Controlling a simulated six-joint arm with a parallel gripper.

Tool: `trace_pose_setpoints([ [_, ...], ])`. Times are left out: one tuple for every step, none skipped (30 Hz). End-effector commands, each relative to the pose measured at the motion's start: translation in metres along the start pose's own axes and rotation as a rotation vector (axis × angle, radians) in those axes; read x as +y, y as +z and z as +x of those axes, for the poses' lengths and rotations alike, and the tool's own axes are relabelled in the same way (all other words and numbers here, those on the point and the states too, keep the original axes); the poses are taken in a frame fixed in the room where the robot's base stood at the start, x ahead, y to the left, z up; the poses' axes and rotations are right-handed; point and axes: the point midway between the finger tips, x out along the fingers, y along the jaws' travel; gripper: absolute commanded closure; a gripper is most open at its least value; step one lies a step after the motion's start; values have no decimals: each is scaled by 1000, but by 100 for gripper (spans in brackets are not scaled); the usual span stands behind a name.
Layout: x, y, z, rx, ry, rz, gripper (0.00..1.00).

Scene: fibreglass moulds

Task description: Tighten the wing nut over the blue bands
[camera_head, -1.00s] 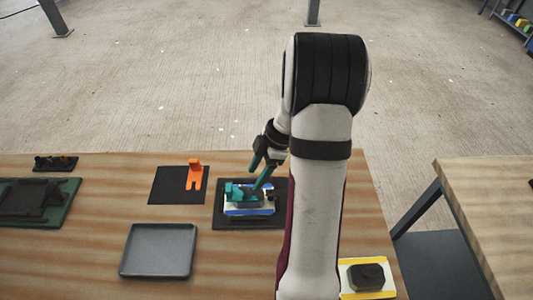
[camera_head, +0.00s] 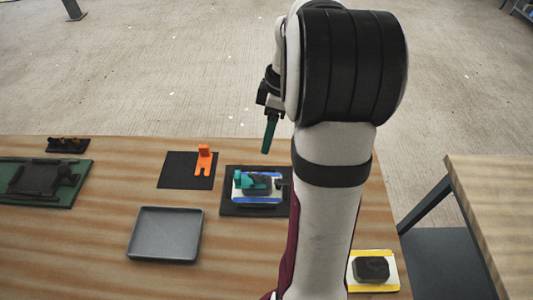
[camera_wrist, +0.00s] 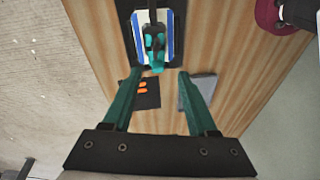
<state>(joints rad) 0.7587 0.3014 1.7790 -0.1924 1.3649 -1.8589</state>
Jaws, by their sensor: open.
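The mould with blue bands (camera_head: 262,202) sits on a black mat (camera_head: 228,210) near the middle of the table. A teal clamp-like piece (camera_head: 248,181) lies across its top; both also show at the top of the wrist view, where the teal piece (camera_wrist: 155,42) runs between the blue bands (camera_wrist: 138,35). I cannot make out a separate wing nut. My gripper (camera_head: 268,138) hangs above and beyond the mould, clear of it, fingers pointing down. In the wrist view my gripper (camera_wrist: 160,77) has its two teal fingers wide apart with nothing between them.
An orange forked piece (camera_head: 204,161) lies on a black mat (camera_head: 174,170), left of the mould. An empty grey tray (camera_head: 165,235) lies in front. A yellow-banded mould (camera_head: 373,269) is at right. A green board (camera_head: 75,198) with a dark mould is at left.

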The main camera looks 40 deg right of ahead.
Motion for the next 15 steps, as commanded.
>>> trace_pose_setpoints([
  [-4,-11,0,-45,24,81,42],
  [-6,-16,0,-70,44,145,42],
  [-7,-23,-1,-95,73,218,42],
  [-8,-26,-1,-108,92,266,42],
  [-9,-29,-2,-119,109,307,42],
  [-10,-33,-2,-127,128,348,42],
  [-10,-34,-2,-131,138,371,42],
  [-10,-35,0,-133,145,386,42],
  [-10,-35,3,-135,148,398,42],
  [-9,-34,7,-136,149,401,42],
  [-9,-33,12,-137,147,402,42],
  [-8,-31,22,-136,146,403,42],
  [-7,-30,30,-137,144,403,42],
  [-6,-28,38,-137,144,402,42],
  [-5,-26,51,-137,143,404,42],
])
